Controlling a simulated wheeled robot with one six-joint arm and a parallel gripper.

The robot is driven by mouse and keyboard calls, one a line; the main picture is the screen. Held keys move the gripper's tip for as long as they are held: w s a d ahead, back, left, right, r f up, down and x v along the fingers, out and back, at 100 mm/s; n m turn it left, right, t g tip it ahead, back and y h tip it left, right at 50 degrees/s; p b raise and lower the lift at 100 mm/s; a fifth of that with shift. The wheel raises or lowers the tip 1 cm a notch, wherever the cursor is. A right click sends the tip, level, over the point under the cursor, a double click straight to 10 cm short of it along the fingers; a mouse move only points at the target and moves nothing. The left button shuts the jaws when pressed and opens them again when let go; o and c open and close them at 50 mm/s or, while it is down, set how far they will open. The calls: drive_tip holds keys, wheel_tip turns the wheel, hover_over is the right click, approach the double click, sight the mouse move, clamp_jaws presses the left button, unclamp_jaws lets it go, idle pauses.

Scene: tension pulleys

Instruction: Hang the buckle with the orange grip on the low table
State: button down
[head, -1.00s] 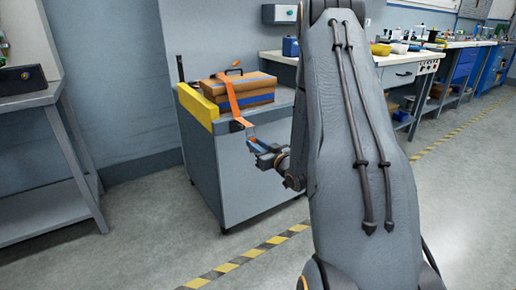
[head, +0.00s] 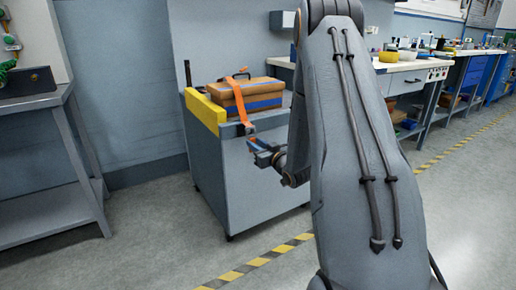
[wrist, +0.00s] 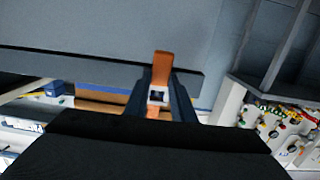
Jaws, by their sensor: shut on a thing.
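An orange strap (head: 240,100) runs from over the box down past the table's front edge to my gripper. My gripper (head: 258,150) is beside the front of the grey low table (head: 245,185), just below its top. In the wrist view my gripper (wrist: 160,100) is shut on the buckle (wrist: 157,96), a small metal piece between the fingers. Its orange grip (wrist: 161,65) sticks out past the fingertips. The buckle is too small in the head view to tell whether it touches the table's edge.
A brown box (head: 255,95) with blue bands sits on the low table. A yellow bar (head: 205,112) lines the table's left edge. A grey shelf (head: 50,155) stands at the left, and workbenches (head: 415,68) stand at the back right. The floor in front is clear.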

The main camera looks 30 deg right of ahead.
drive_tip(key=shift+w+f+b, duration=0.2)
drive_tip(key=shift+w+f, duration=0.05)
drive_tip(key=shift+w, duration=0.4)
drive_tip(key=shift+w+f+b, duration=0.2)
drive_tip(key=shift+w, duration=0.45)
drive_tip(key=c, duration=1.4)
unclamp_jaws()
drive_tip(key=shift+c, duration=0.2)
drive_tip(key=shift+s, duration=0.1)
